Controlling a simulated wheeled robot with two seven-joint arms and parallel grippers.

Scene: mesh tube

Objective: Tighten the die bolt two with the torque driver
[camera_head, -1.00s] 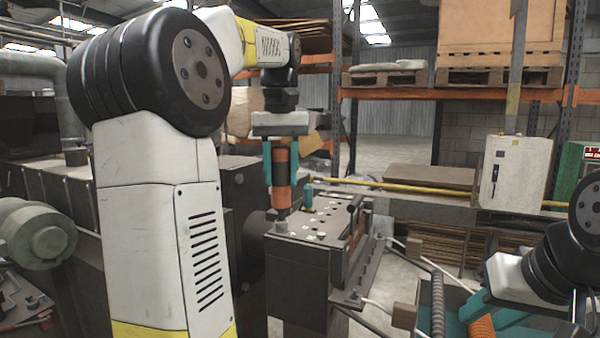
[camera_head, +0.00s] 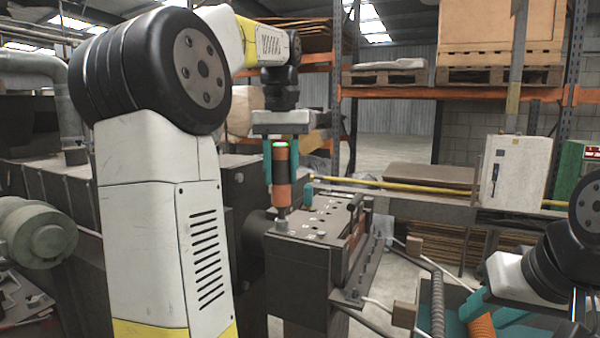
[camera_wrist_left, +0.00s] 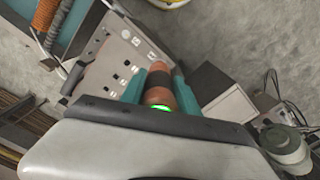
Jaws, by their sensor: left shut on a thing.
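The torque driver (camera_head: 281,175) has an orange and dark body and stands upright over the die block. A green light glows on its top, and it also shows in the left wrist view (camera_wrist_left: 159,88). My left gripper (camera_head: 281,168) is shut on the driver, with teal fingers on both sides. The driver's tip meets a bolt (camera_head: 282,222) near the left corner of the die block (camera_head: 310,238). I cannot tell which bolt number it is. My right gripper (camera_head: 495,308) shows teal fingers at the lower right, near an orange coil; its opening is unclear.
A dark lever and small holes mark the block's top. Shelving with pallets fills the back.

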